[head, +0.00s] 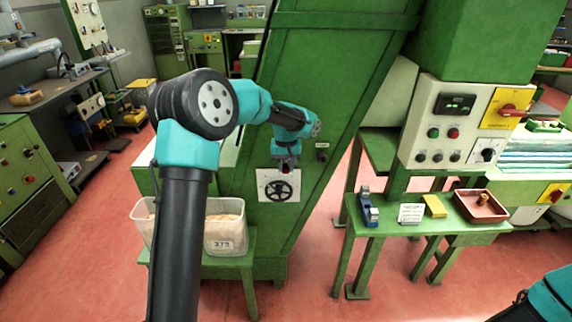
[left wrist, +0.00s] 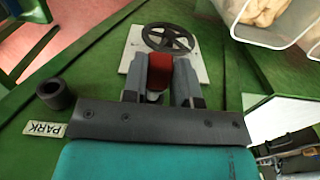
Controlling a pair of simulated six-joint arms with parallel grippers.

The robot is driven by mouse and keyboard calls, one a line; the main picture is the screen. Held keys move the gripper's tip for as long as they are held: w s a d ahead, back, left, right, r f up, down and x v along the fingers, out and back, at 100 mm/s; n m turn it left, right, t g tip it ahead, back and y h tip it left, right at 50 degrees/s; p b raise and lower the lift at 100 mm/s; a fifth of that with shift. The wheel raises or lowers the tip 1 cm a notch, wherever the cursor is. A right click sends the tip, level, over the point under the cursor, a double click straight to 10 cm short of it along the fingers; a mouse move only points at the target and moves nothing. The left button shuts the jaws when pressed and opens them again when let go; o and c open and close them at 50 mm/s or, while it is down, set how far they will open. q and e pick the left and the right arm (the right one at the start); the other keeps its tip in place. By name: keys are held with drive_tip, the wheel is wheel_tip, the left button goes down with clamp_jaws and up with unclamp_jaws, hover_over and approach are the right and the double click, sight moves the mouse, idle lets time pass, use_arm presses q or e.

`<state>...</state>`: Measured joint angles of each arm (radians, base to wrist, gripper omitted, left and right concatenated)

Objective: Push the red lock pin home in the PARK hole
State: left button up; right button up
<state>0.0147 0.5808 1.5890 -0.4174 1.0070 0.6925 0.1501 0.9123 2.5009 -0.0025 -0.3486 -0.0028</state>
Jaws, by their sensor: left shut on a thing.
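My left gripper (head: 286,161) is up against the green machine's sloping front, just above the handwheel plate. In the left wrist view its two grey fingers (left wrist: 160,82) are shut on the red lock pin (left wrist: 160,70). The pin's red part shows between the fingers, with a light grey metal part nearer the wrist. The PARK hole is a dark round collar (left wrist: 55,93) beside the PARK label (left wrist: 44,129), apart from the pin. In the head view the collar (head: 322,155) is right of my gripper. My right gripper is out of view.
A black handwheel (left wrist: 168,38) on a white plate lies close beyond the fingertips. Clear bins (head: 225,228) stand on a green stand below left. A control box (head: 450,125) and a bench with a red tray (head: 480,207) are at right.

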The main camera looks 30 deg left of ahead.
use_arm(q)
drive_tip(key=shift+s+d, duration=0.4)
drive_tip(key=shift+s, duration=0.35)
drive_tip(key=shift+s+d, duration=0.35)
drive_tip(key=shift+s, duration=0.4)
drive_tip(key=s, duration=0.1)
drive_tip(key=s+d, duration=0.1)
drive_tip(key=s, duration=0.1)
drive_tip(key=shift+s+d, duration=0.25)
drive_tip(key=shift+d, duration=0.15)
drive_tip(key=shift+d, duration=0.1)
